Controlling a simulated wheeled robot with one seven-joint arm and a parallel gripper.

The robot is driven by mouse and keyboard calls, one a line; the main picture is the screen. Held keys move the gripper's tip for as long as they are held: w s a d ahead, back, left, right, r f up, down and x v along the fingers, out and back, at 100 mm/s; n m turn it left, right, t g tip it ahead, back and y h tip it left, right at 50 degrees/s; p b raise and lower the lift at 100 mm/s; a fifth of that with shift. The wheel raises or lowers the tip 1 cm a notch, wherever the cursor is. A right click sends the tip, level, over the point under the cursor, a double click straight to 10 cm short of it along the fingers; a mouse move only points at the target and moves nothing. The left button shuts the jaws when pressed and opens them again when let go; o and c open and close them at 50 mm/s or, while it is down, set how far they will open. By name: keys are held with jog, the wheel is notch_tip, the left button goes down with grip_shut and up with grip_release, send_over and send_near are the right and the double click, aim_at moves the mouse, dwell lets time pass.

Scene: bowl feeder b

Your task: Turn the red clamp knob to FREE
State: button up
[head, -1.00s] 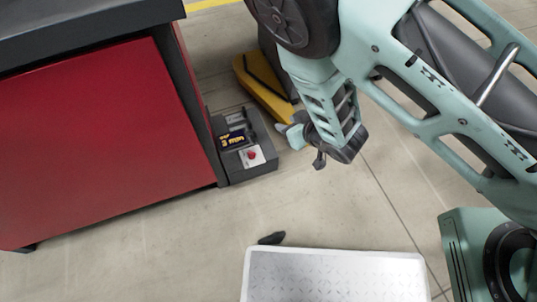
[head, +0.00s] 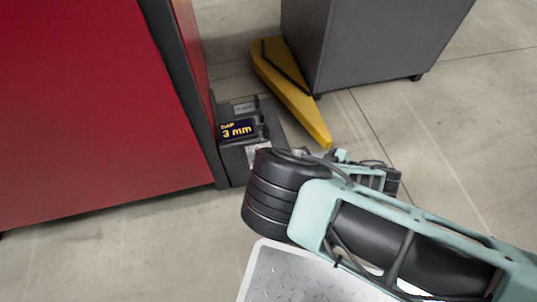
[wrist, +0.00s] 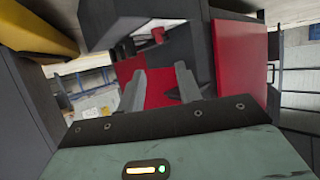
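The red clamp knob is not clear in the head view. A small red part (wrist: 157,35) shows beyond my fingers in the wrist view; I cannot tell whether it is the knob. A dark control box (head: 238,150) with a lit "3 mm" display (head: 238,129) stands on the floor beside the red cabinet. My arm covers part of this box in the head view. My gripper (wrist: 159,82) is open and empty in the wrist view, its two grey fingers apart. In the head view my gripper is partly hidden behind my arm, right of the box.
The red cabinet (head: 90,100) fills the left. A yellow wedge-shaped part (head: 290,92) lies at floor level beside a grey cabinet (head: 365,45). A metal tread plate (head: 300,280) is at the bottom. Bare floor (head: 440,130) lies to the right.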

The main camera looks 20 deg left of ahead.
jog(key=b+x, duration=0.6)
jog(key=x, duration=0.5)
jog(key=shift+a+f, duration=0.3)
jog(key=shift+w+a+b, duration=0.25)
jog(key=shift+a+b, duration=0.2)
jog(key=shift+a, duration=0.25)
grip_shut()
